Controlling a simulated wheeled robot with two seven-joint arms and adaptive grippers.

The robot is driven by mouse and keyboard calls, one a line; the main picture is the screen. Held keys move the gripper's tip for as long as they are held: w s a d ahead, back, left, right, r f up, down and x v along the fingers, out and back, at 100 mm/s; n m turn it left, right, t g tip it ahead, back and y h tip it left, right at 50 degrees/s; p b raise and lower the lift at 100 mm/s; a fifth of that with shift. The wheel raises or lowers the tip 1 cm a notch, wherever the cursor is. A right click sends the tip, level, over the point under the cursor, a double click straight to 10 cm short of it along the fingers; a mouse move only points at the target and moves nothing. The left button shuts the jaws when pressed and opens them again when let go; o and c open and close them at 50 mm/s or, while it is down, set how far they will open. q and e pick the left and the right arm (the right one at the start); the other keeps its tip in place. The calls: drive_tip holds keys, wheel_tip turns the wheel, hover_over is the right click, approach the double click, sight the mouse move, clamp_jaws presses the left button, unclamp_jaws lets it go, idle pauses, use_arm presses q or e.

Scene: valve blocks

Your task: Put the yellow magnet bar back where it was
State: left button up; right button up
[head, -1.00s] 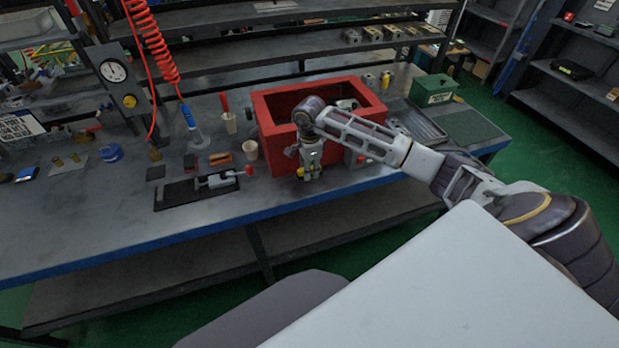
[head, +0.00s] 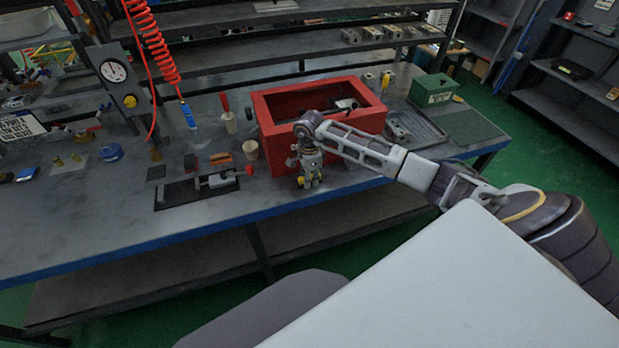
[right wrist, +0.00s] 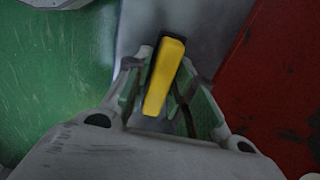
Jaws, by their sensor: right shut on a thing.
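The yellow magnet bar (right wrist: 165,78) shows between the fingers of my right gripper (right wrist: 163,95) in the right wrist view. It is a long yellow block with a dark side or end. My right gripper is shut on it. In the head view my right gripper (head: 310,182) points down at the front edge of the workbench, in front of the red box; a bit of yellow (head: 301,181) shows at its fingertips. Whether the bar touches the bench top I cannot tell. My left gripper is not in view.
The open red box (head: 268,125) stands just behind my right gripper, with parts inside. A small vise (head: 215,181) on a dark plate lies to the left. Beige cups (head: 250,150) stand near the box. A metal tray (head: 425,128) and a green box (head: 433,90) are on the right.

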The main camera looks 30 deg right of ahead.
drive_tip(key=shift+f, duration=0.1)
drive_tip(key=o, duration=1)
wheel_tip(320, 180, up, 12)
drive_tip(key=shift+b, duration=0.4)
idle(0.5)
